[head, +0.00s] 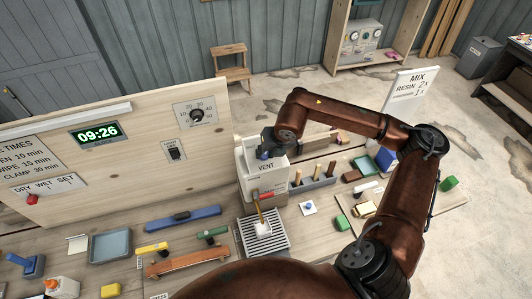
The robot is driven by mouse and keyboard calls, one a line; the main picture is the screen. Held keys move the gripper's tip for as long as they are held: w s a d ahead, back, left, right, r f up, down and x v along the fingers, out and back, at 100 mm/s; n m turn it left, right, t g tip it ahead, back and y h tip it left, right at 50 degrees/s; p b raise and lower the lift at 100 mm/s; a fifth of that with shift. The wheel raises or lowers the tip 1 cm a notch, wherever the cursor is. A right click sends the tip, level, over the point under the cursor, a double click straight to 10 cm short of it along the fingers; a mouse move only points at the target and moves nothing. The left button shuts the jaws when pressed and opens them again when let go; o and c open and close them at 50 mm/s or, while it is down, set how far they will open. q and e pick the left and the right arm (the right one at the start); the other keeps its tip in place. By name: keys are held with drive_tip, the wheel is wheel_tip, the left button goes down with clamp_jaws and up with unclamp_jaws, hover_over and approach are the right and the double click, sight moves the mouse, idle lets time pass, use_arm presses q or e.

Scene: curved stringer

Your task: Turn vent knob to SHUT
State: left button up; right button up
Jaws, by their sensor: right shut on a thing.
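The white vent box (250,186) stands on the bench just right of the wooden panel, with the word VENT on its front. My right arm reaches in from the right, and my right gripper (264,153) is at the top of this box. It is shut on the vent knob, which is mostly hidden by the gripper and wrist. The knob's pointer and any SHUT mark cannot be made out. My left gripper is not in view.
A wooden panel (105,165) with a clock, dial and switch rises left of the box. A grey grate (280,240) with a brush pot stands in front. Trays, clamps and a skateboard lie at left.

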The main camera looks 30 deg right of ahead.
drive_tip(key=shift+c, duration=0.7)
drive_tip(key=shift+f+n+b, duration=0.1)
drive_tip(key=shift+n+b, duration=0.4)
drive_tip(key=shift+b, duration=0.25)
drive_tip(key=n+b, duration=0.1)
drive_tip(key=n+h+b, duration=0.1)
drive_tip(key=b, duration=0.1)
drive_tip(key=shift+w+a+n+g, duration=0.1)
drive_tip(key=shift+a+n+g, duration=0.05)
drive_tip(key=shift+n+g, duration=0.2)
drive_tip(key=n+h+b, duration=0.1)
drive_tip(key=n+b, duration=0.2)
drive_tip(key=shift+a+h, duration=0.1)
drive_tip(key=shift+h, duration=0.3)
drive_tip(key=n+h+b, duration=0.2)
drive_tip(key=n+b, duration=0.2)
drive_tip(key=shift+a+n, duration=0.15)
drive_tip(key=shift+n, duration=0.2)
drive_tip(key=shift+n+t+h+b, duration=0.5)
drive_tip(key=shift+n+b, duration=0.3)
drive_tip(key=shift+n, duration=0.2)
drive_tip(key=shift+n+b, duration=0.4)
drive_tip(key=shift+n, duration=0.7)
drive_tip(key=shift+t+h, duration=0.25)
drive_tip(key=shift+h, duration=0.05)
